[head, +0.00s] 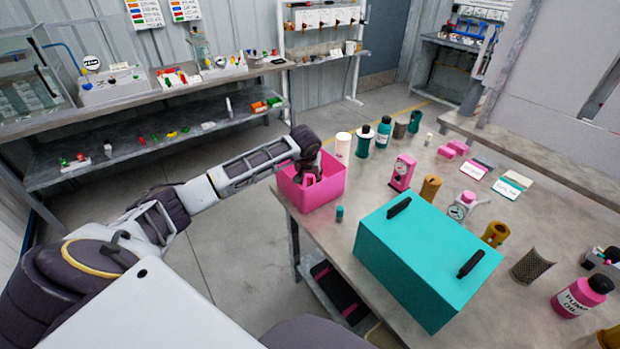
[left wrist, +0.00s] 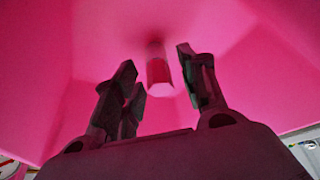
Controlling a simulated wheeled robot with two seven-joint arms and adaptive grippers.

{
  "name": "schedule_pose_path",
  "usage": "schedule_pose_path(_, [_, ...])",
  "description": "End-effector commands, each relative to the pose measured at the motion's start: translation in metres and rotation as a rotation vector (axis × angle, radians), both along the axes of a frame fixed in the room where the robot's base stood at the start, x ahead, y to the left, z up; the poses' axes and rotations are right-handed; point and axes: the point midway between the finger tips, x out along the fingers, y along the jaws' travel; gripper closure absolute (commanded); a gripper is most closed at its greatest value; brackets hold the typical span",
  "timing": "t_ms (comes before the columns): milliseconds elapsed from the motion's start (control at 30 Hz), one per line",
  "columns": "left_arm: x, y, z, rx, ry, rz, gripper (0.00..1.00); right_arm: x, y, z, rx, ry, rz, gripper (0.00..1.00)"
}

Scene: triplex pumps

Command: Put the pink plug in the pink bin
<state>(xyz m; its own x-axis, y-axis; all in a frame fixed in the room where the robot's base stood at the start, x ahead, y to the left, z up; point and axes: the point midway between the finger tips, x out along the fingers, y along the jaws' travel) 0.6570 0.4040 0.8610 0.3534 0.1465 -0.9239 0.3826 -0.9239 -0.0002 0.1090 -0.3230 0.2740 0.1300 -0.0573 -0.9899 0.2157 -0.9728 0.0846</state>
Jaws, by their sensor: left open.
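The pink bin (head: 322,193) stands at the near left corner of the workbench. My left gripper (head: 308,177) reaches down into its open top. In the left wrist view the bin's pink walls (left wrist: 70,40) fill most of the picture. The left gripper's dark fingers (left wrist: 156,66) are spread apart there. A small pink plug (left wrist: 159,76) shows between and beyond the fingertips, inside the bin, with gaps to both fingers. I cannot tell whether it rests on the bin's floor. My right gripper is not in view.
A large teal box (head: 425,255) with black handles fills the bench's near middle. A small teal plug (head: 339,214) stands beside the bin. Bottles (head: 383,131), a pink gauge block (head: 402,172) and a mesh cup (head: 531,266) stand behind and to the right.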

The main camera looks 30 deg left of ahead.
Motion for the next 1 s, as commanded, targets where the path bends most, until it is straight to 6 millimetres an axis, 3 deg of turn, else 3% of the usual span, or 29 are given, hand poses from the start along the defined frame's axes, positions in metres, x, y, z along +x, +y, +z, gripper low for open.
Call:
schedule_pose_path(267, [-0.006,-0.002,0.02,0.001,-0.003,0.0,0.58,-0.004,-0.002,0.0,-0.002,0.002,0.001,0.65])
schedule_pose_path(633, [-0.025,-0.01,0.069,0.001,-0.003,0.0,0.58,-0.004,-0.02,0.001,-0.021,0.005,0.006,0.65])
schedule_pose_path(1000, [-0.04,-0.016,0.107,0.001,0.0,0.0,0.58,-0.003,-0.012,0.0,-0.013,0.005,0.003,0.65])
